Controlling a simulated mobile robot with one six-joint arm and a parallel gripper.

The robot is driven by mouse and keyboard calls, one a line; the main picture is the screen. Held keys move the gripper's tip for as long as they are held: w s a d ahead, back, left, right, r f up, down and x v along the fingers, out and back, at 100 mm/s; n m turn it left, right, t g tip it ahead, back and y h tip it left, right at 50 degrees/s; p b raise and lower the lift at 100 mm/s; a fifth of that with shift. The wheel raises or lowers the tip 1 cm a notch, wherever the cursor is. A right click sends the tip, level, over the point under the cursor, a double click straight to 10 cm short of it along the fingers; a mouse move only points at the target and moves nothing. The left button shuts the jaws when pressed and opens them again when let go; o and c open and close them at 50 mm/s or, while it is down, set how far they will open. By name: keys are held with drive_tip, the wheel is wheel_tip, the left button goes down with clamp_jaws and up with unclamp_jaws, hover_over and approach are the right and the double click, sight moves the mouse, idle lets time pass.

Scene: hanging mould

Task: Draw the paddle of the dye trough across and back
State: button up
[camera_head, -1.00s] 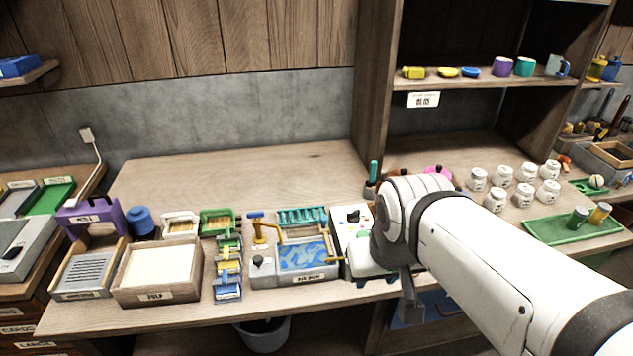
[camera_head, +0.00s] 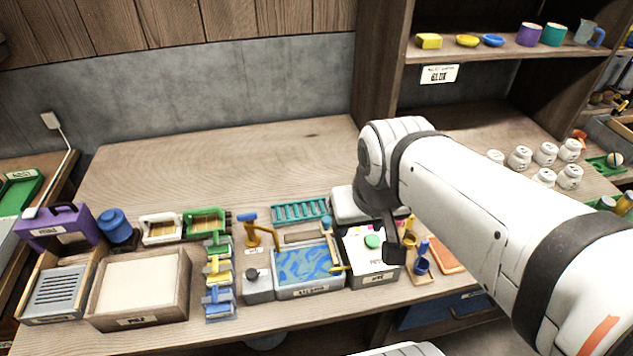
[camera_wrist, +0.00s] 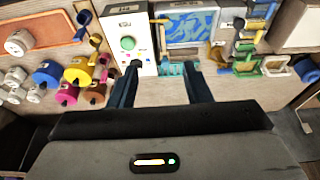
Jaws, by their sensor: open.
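The dye trough (camera_head: 308,265) is a grey box with a blue marbled bath, on the front of the bench. It also shows at the top of the wrist view (camera_wrist: 192,28). A slim yellow bar (camera_head: 339,268) lies at the bath's right edge; I take it for the paddle, but it is too small to be sure. In the wrist view the yellow bar (camera_wrist: 163,38) is left of the bath. My gripper (camera_wrist: 163,76) is open and empty, its two dark fingers apart, with the teal rack (camera_wrist: 176,78) beyond and between them. In the head view my wrist hides part of the area right of the trough.
A white box with a green button (camera_head: 373,242) stands right of the trough. A wooden pulp tray (camera_head: 137,287) is farther left.

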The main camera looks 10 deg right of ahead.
drive_tip(key=w+f+m+b, duration=0.1)
drive_tip(key=w+f+b, duration=0.1)
drive_tip(key=w, duration=0.2)
drive_tip(key=w+f+m+g+b, duration=0.1)
drive_tip(key=w+f+m+b, duration=0.1)
drive_tip(key=w+f+b, duration=0.1)
drive_tip(key=w+f+m+b, duration=0.1)
drive_tip(key=w+f+b, duration=0.1)
drive_tip(key=w+b, duration=0.1)
drive_tip(key=shift+w+a+f+m+g, duration=0.1)
drive_tip(key=shift+w+f+m+g, duration=0.1)
drive_tip(key=shift+w, duration=0.2)
drive_tip(key=shift+w+a+f+m+g, duration=0.1)
drive_tip(key=shift+w+g, duration=0.1)
drive_tip(key=shift+w, duration=0.2)
drive_tip(key=m+g+b, duration=0.2)
drive_tip(key=m+b, duration=0.2)
drive_tip(key=b, duration=0.1)
hover_over(327, 219)
wheel_tip(327, 219, down, 8)
drive_tip(key=shift+s+f, duration=0.15)
drive_tip(key=shift+w+a+f, duration=0.1)
drive_tip(key=shift+w+f, duration=0.1)
drive_tip(key=shift+f, duration=0.45)
wheel_tip(327, 219, down, 7)
drive_tip(key=shift+r, duration=0.15)
drive_tip(key=shift+c, duration=0.3)
clamp_jaws()
